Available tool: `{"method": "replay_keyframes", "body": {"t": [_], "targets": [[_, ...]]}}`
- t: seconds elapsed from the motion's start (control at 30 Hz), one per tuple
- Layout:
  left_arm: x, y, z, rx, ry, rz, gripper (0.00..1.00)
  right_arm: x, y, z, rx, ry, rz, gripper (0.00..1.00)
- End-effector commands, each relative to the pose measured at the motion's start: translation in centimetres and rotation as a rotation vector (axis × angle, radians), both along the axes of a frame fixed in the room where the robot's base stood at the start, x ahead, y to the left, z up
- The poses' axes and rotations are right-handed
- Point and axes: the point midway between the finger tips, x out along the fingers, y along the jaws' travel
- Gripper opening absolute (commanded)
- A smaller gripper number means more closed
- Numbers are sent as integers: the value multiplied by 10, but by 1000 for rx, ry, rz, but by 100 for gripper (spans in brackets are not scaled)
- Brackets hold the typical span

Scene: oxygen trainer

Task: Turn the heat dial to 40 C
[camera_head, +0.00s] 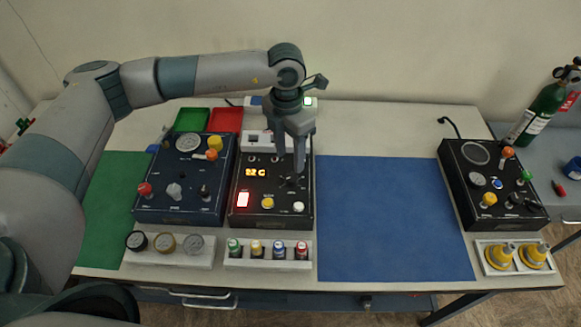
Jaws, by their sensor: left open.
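The dark heater panel (238,212) stands in the middle-left of the table. Its orange display (256,173) shows a reading ending in C; the first digits are too small to read surely. A small dark dial (292,181), which looks like the heat dial, sits right of the display; its pointer setting cannot be made out. My left gripper (290,163) points down over the panel, open, with its fingertips at or just above the dial. Whether they touch it I cannot tell. My right gripper is not in view.
A blue panel (151,207) with gauges and knobs stands close on the left. A rack of coloured-top bottles (231,262) sits in front. The blue mat (395,220) on the right is clear. Another dark panel (459,178) and a green cylinder (543,108) are at far right.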

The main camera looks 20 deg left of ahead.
Motion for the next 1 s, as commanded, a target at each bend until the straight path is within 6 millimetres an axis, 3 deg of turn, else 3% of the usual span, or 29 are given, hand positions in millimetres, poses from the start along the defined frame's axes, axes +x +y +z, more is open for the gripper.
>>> {"method": "replay_keyframes", "body": {"t": [0.1,0.4,0.87,0.9,1.0], "targets": [[-2,-1,-19,1,3,0,46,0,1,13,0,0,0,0],[-2,-2,-62,1,2,1,46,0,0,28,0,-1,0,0],[-2,-3,-74,-1,-1,-1,46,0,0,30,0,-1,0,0],[-2,-3,-74,-1,-1,-1,44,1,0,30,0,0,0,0],[-2,-3,-74,-1,-1,0,20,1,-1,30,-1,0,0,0]]}}
